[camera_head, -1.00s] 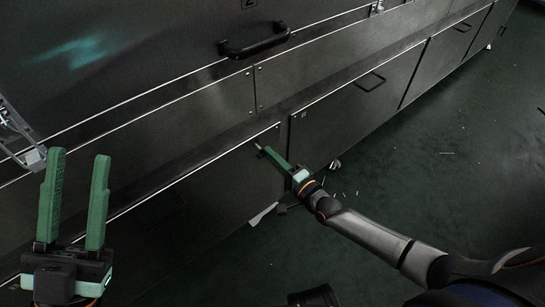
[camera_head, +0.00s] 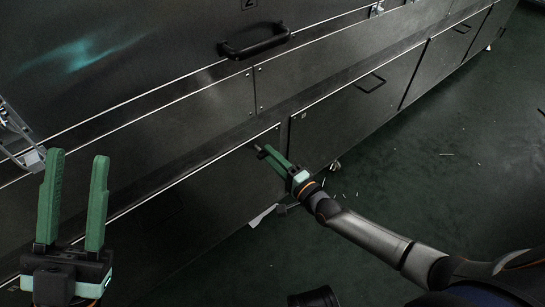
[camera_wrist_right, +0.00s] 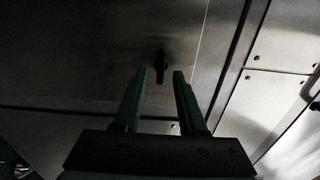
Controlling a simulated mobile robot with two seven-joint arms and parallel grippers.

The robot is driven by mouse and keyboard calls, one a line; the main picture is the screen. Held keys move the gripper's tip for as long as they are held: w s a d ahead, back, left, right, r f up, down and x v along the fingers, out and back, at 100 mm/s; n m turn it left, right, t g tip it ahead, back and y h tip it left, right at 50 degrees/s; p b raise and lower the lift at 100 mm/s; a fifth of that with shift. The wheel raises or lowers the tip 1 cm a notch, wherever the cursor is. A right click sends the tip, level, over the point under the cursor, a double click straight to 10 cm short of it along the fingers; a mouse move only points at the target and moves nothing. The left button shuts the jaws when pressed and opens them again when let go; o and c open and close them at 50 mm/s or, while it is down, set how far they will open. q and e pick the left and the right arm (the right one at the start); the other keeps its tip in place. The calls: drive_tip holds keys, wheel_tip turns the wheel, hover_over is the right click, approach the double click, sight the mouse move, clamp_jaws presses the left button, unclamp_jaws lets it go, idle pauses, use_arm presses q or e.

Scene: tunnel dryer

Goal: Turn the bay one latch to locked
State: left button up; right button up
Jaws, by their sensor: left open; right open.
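A small dark latch (camera_wrist_right: 160,66) stands out from a dark panel in the right wrist view, upright in the picture. My right gripper (camera_wrist_right: 159,77) is open, with one green finger on each side of the latch's lower end. I cannot tell whether the fingers touch it. In the head view my right gripper (camera_head: 264,153) is at the lower panel near its upper right corner, and the latch is not clearly seen there. No label for bay one is readable. My left gripper (camera_head: 77,158) is open and empty at the lower left, its fingers pointing up.
A black bar handle (camera_head: 254,43) juts from the upper panel, under a plate marked 2 (camera_head: 249,3). Another handle (camera_head: 371,83) is on the lower panel to the right. A metal bracket (camera_head: 20,135) is at the left edge. The green floor (camera_head: 440,180) is mostly clear.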

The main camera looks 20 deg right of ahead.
drive_tip(key=p+v, duration=0.3)
drive_tip(key=v, duration=0.9)
drive_tip(key=shift+s+p, duration=0.2)
drive_tip(key=shift+p, duration=0.15)
drive_tip(key=shift+d, duration=0.1)
